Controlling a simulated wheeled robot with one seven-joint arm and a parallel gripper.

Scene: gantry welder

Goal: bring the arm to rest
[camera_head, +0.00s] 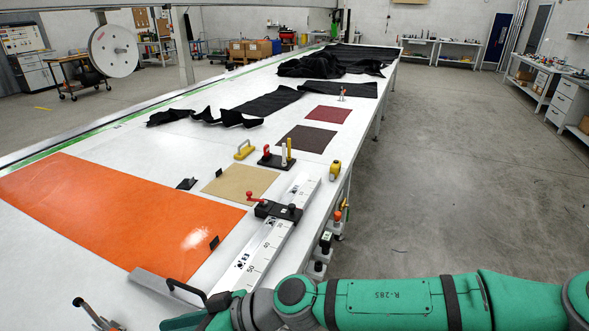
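My arm (400,303), green with dark bands and grey joints, reaches in from the lower right corner. It runs along the bottom edge to the near end of the long white table (140,123). Its wrist part is by the white ruler bar (262,248), at the lower left. The fingers of my gripper do not show, so I cannot see whether they hold anything. A black curved handle (188,291) and a grey metal plate (166,284) lie close to the wrist; I cannot tell whether they touch it.
An orange sheet (110,210), a tan sheet (240,183), a black clamp with a red knob (277,210) and a yellow-handled tool (244,149) lie on the table. Dark cloth (320,66) covers its far part. The grey floor (460,170) to the right is clear.

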